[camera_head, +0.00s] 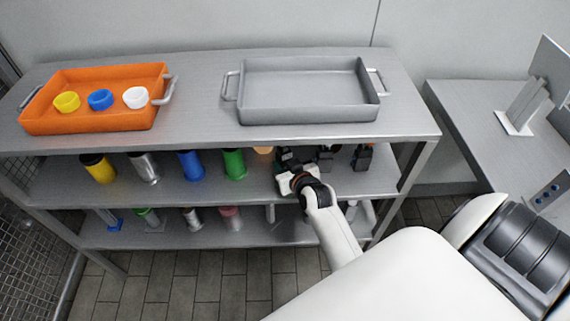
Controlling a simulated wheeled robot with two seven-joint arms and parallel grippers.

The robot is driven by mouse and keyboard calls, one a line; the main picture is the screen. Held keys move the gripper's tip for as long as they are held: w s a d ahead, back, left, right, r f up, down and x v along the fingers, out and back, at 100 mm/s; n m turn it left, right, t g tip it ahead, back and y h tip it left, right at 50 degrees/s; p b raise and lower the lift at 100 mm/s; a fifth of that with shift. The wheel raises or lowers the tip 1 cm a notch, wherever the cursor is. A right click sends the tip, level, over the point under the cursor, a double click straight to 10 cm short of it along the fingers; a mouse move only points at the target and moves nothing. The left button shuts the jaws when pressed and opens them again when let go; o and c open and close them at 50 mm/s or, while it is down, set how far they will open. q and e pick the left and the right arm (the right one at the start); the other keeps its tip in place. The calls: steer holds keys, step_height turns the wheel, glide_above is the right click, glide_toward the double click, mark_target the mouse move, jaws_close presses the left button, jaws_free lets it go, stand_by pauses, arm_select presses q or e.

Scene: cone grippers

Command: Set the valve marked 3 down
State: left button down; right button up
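No number is readable, so I cannot tell which thing is the valve marked 3. Dark valve-like parts stand on the middle shelf right of my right gripper (284,158): one dark part (325,160) close beside it and another dark part (362,157) further right. My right gripper reaches into the middle shelf from the front, under the top board. Dark shapes with a teal patch show at its fingers. My wrist hides the fingertips, so I cannot tell if they hold anything. My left gripper is not in view.
On the rack's top (205,80) are an orange tray (88,119) with yellow, blue and white rings, and an empty grey tray (305,117). Several coloured cylinders, such as the green one (234,164), line the middle shelf. The lower shelf holds more parts. A side table (475,110) stands right.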

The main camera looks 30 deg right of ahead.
steer(key=o, duration=0.4)
steer(key=shift+o, duration=0.2)
steer(key=shift+s+r, duration=0.15)
steer(key=shift+s, duration=0.05)
steer(key=p+v, duration=0.1)
steer(key=v, duration=1)
steer(key=shift+s+r, duration=0.2)
steer(key=shift+s, duration=0.05)
steer(key=shift+a, duration=0.1)
